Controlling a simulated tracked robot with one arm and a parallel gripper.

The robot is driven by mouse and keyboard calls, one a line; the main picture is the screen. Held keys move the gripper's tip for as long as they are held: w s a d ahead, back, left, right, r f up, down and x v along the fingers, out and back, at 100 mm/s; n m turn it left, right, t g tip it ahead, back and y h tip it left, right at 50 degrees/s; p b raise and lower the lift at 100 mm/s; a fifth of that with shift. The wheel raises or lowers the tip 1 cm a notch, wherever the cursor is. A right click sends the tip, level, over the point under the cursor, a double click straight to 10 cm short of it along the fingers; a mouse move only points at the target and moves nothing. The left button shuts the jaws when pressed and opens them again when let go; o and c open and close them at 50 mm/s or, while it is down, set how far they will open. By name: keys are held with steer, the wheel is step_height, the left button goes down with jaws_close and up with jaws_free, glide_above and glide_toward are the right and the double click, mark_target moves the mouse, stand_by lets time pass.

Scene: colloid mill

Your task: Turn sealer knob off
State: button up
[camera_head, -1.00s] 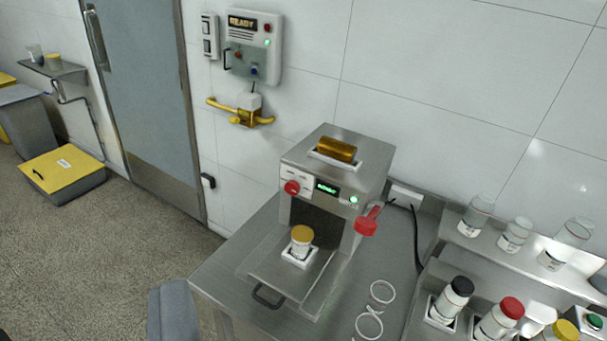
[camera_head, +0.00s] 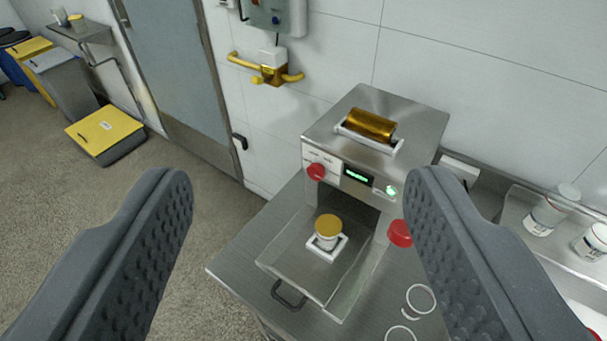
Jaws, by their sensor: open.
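The sealer (camera_head: 352,135) is a steel box on the steel table, with a gold roll on top and a lit green display on its front. Its red round knob (camera_head: 317,171) is at the left of the front panel, beside the display. A red lever end (camera_head: 400,233) shows at the sealer's right side, partly close to my right finger. A jar with a yellow lid (camera_head: 328,230) stands in a white holder on the pulled-out tray (camera_head: 300,262). My gripper (camera_head: 298,200) is open and empty, its two grey fingers spread wide in front of the sealer, touching nothing visible.
White rings (camera_head: 420,299) lie on the table (camera_head: 235,262) right of the tray. Jars (camera_head: 551,210) stand on a shelf at the right. A yellow wall pipe (camera_head: 268,74) and a grey door (camera_head: 180,70) are behind. A yellow-lidded box (camera_head: 105,128) is on the floor.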

steer(key=w+a+f+m+t+y+b, duration=0.1)
steer(key=w+a+f+m+t, duration=0.1)
steer(key=w+m, duration=0.5)
steer(key=w+a+f+m+t+b, duration=0.1)
steer(key=w+a+f+m+t, duration=0.15)
steer(key=w+m, duration=0.45)
steer(key=w+a+f+m+t+y, duration=0.1)
steer(key=w+a+m, duration=0.2)
steer(key=w+m, duration=0.45)
steer(key=w+f+m+g+h+b, duration=0.1)
steer(key=w+f+m+h, duration=0.2)
steer(key=f+m, duration=0.4)
steer(key=w+f+m+h, duration=0.3)
steer(key=f+m, duration=0.3)
steer(key=f, duration=0.3)
steer(key=m+g+h+b, duration=0.1)
steer(key=m+g+h, duration=0.45)
steer(key=m, duration=0.45)
glide_toward(314, 175)
steer(key=shift+n+t, duration=0.25)
steer(key=shift+t, duration=0.15)
steer(key=shift+f+x, duration=0.15)
steer(key=shift+x, duration=1.85)
steer(key=shift+f+x, duration=0.1)
steer(key=shift+x, duration=1.9)
